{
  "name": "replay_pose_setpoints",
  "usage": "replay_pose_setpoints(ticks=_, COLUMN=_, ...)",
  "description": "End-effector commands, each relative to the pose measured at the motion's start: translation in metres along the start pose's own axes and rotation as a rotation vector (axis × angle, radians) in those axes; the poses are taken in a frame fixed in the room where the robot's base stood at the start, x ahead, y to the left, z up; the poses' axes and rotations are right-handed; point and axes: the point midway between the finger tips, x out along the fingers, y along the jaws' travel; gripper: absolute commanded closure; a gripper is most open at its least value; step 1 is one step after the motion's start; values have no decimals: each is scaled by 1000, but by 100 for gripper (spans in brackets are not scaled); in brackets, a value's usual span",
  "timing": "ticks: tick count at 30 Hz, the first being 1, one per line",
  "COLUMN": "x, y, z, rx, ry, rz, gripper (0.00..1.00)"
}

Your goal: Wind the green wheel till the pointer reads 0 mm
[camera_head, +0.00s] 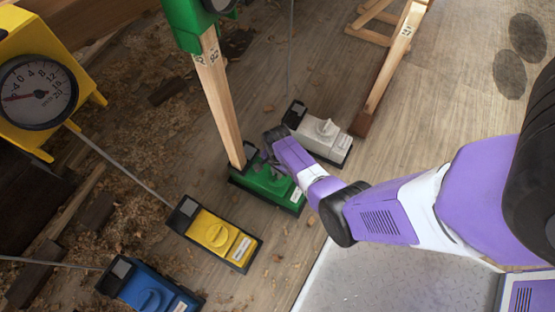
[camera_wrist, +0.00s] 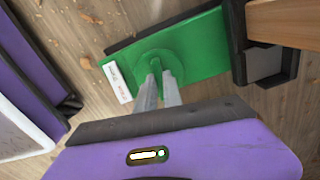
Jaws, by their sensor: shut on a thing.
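The green wheel (camera_wrist: 174,62) is a round knob on top of a green box (camera_wrist: 205,50) in the wrist view. My gripper (camera_wrist: 157,80) is over it, its two grey fingers close together and shut on the wheel's raised grip. In the head view the green box (camera_head: 291,197) stands on the floor below my purple arm, which hides most of the wheel. A wooden post rises from the box to a green gauge housing (camera_head: 186,25) at the top edge. Its dial is almost wholly cut off, so its pointer cannot be read.
A yellow box (camera_head: 216,239), a blue box (camera_head: 140,295) and a white box (camera_head: 322,130), each with a knob, stand nearby. A yellow gauge (camera_head: 38,92) is at upper left. Wooden struts (camera_head: 393,60) stand at upper right. Wood shavings litter the floor.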

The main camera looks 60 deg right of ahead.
Motion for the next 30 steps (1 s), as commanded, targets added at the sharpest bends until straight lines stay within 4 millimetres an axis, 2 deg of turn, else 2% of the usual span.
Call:
replay_pose_setpoints(ticks=19, x=0, y=0, z=-1, rx=54, ry=1, rz=-1, gripper=100)
replay_pose_setpoints(ticks=20, x=0, y=0, z=-1, rx=54, ry=1, rz=-1, gripper=85)
replay_pose_setpoints(ticks=23, x=0, y=0, z=-1, rx=54, ry=1, rz=-1, gripper=67)
replay_pose_setpoints(ticks=30, x=0, y=0, z=0, rx=52, ry=0, rz=0, gripper=67)
